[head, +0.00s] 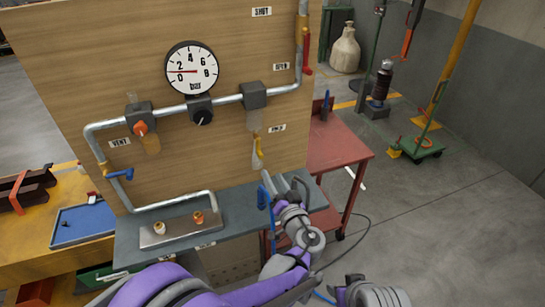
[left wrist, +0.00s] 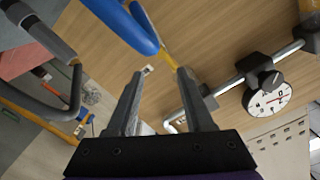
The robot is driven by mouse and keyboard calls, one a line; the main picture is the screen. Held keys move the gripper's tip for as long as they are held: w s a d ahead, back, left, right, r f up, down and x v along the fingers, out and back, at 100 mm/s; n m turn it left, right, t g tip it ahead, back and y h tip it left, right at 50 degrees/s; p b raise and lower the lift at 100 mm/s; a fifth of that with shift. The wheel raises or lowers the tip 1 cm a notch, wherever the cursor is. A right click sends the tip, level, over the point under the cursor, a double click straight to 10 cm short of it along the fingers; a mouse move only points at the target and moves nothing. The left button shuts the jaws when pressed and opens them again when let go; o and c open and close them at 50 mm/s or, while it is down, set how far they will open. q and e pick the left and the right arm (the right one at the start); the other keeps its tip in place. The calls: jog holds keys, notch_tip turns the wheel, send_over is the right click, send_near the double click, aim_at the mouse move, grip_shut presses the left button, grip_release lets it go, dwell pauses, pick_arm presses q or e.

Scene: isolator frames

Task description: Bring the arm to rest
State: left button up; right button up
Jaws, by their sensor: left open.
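My left gripper (head: 290,184) is in front of the lower right of the wooden panel (head: 200,70), above the grey bench. In the left wrist view its two fingers (left wrist: 158,80) stand apart with nothing held between them. A blue handle-like part (head: 264,192) is close beside the fingers. In the left wrist view a blue rounded part (left wrist: 140,28) looms near the fingertips; I cannot tell whether they touch. A grey and purple arm part (head: 370,293) of mine shows at the bottom; no right gripper fingers are visible.
The panel carries a pressure gauge (head: 191,69), pipes, an orange knob (head: 141,127) and a blue lever (head: 120,174). Below stands a grey bench (head: 235,205) with a metal plate (head: 180,222). A red cart (head: 335,150) is at right.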

pick_arm(q)
jog(key=shift+s, duration=0.1)
jog(key=s+a+f+n+g, duration=0.1)
jog(key=s+a+g, duration=0.3)
jog(key=a, duration=0.5)
jog(key=s+a+f+n+g, duration=0.1)
jog(key=s+a+g, duration=0.25)
jog(key=a, duration=0.55)
jog(key=s+a+f+g+h, duration=0.1)
jog(key=s+f+g+h, duration=0.1)
jog(key=s, duration=0.8)
jog(key=s+a+f+n+g+h, duration=0.1)
jog(key=s+f+g+h, duration=0.1)
jog(key=s, duration=0.8)
jog(key=shift+s+a+f+h, duration=0.2)
jog(key=shift+s+f+h, duration=0.1)
jog(key=shift+f+h, duration=0.6)
